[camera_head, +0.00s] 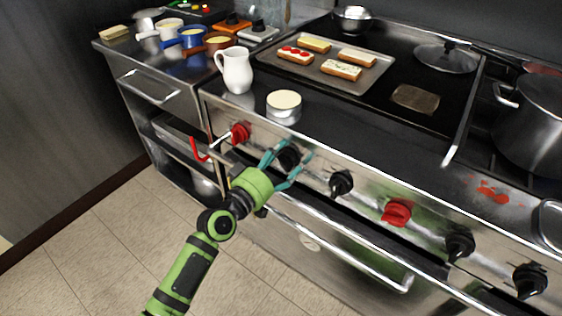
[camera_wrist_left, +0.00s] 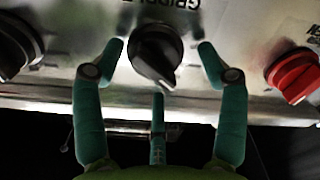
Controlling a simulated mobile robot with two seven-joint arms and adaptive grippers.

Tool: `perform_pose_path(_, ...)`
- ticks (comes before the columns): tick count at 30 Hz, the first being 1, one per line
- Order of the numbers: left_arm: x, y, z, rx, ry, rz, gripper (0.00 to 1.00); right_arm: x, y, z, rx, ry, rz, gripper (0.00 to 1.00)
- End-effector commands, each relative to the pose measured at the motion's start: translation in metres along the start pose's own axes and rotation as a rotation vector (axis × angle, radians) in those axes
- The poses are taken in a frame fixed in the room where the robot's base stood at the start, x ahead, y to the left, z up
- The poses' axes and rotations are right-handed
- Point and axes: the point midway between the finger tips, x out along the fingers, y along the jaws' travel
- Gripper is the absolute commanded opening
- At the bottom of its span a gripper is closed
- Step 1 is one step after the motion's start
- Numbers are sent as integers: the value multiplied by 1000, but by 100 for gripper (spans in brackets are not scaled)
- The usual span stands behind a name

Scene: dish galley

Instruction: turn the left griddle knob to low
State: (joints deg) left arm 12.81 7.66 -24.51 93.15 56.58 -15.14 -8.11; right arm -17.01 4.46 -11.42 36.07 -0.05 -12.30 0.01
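My left gripper (camera_head: 287,160) is at the stove's front panel, with teal fingers on either side of a black knob (camera_head: 289,156). In the left wrist view this knob (camera_wrist_left: 153,54) sits between the spread fingertips of the gripper (camera_wrist_left: 162,52), with gaps on both sides. A third finger is below it. An upside-down, partly cut-off label beginning "GRIDDL" is beside the knob. The knob's pointer slants toward the lower right in that view. Another black knob (camera_head: 341,183) is to the right in the head view. My right gripper is not in view.
A red knob (camera_head: 240,132) is left of the gripper, near a red hooked handle (camera_head: 199,150). Another red knob (camera_head: 397,212) is farther right. An oven handle bar (camera_head: 345,243) runs below. A white pitcher (camera_head: 236,70) and a round tin (camera_head: 284,107) stand above.

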Motion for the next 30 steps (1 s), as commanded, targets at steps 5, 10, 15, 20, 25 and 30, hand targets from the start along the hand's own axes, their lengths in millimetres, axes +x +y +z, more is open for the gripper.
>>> perform_pose_path(5, -3, -1, 3, 0, -6, -2, 73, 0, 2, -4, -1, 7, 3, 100)
perform_pose_path(10, -25, -2, 4, 1, -7, -3, 73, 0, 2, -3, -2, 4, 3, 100)
perform_pose_path(15, -62, -2, 3, 2, -8, -2, 73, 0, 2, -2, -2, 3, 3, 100)
perform_pose_path(20, -93, -1, 2, 2, -7, -2, 73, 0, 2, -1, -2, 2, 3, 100)
perform_pose_path(25, -114, -2, 1, 1, -4, -2, 73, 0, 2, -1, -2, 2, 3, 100)
perform_pose_path(30, -120, -1, 0, -1, -1, 0, 73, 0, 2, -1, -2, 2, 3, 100)
